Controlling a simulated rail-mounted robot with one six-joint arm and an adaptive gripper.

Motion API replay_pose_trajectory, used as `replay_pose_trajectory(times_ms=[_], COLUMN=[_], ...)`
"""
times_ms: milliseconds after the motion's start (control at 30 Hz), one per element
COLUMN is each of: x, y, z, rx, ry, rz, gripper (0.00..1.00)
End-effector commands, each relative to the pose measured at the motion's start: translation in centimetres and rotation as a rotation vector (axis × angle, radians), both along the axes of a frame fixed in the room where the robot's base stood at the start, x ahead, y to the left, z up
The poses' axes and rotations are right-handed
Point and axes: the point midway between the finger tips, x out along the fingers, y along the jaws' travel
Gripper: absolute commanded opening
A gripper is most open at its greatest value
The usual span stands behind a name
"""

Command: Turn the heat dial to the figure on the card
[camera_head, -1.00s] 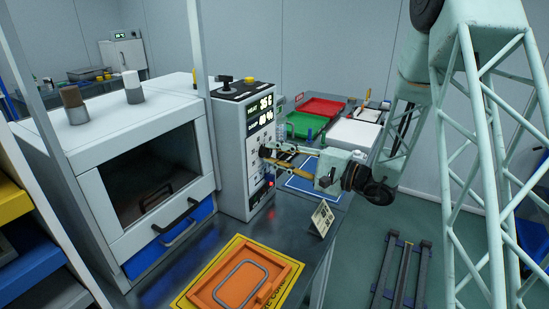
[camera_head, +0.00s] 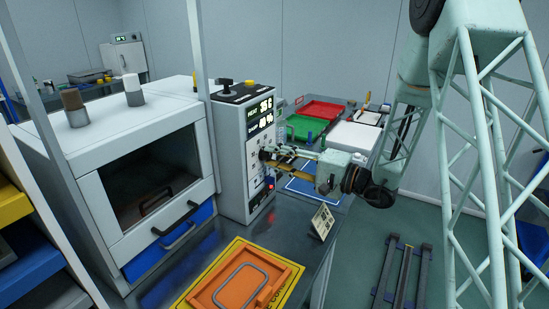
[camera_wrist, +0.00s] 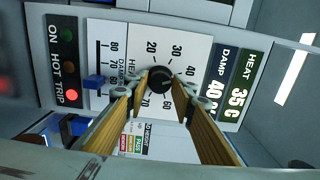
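The heat dial (camera_wrist: 159,81) is a round black knob on the white control panel, inside a printed scale of figures. In the wrist view, my gripper (camera_wrist: 160,84) has a fingertip on either side of the knob, close against it. The display (camera_wrist: 230,88) reads HEAT 35 C, with DAMP beside it at about 40. In the head view, my gripper (camera_head: 270,155) reaches the front of the control box (camera_head: 232,165) from the right and hides the dial. The card (camera_head: 322,221) stands on the bench below my arm; its figure is too small to read.
A blue slider (camera_wrist: 94,82) and the ON, HOT and TRIP lamps (camera_wrist: 70,66) sit beside the dial. An orange tray (camera_head: 280,270) lies on the front of the bench. The oven (camera_head: 150,180) stands left. Green (camera_head: 303,127) and red (camera_head: 322,109) trays lie behind.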

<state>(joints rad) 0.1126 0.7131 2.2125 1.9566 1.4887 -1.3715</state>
Motion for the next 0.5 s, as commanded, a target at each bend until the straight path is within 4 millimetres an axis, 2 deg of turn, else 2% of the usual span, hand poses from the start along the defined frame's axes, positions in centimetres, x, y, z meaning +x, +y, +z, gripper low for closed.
replay_pose_trajectory(times_ms=[100,500], x=[0.0,-0.05], y=[0.0,-0.13], z=[0.0,-0.02], rx=[0.0,0.0], ry=[0.0,0.001], rz=[0.0,0.0], gripper=[0.34,0.34])
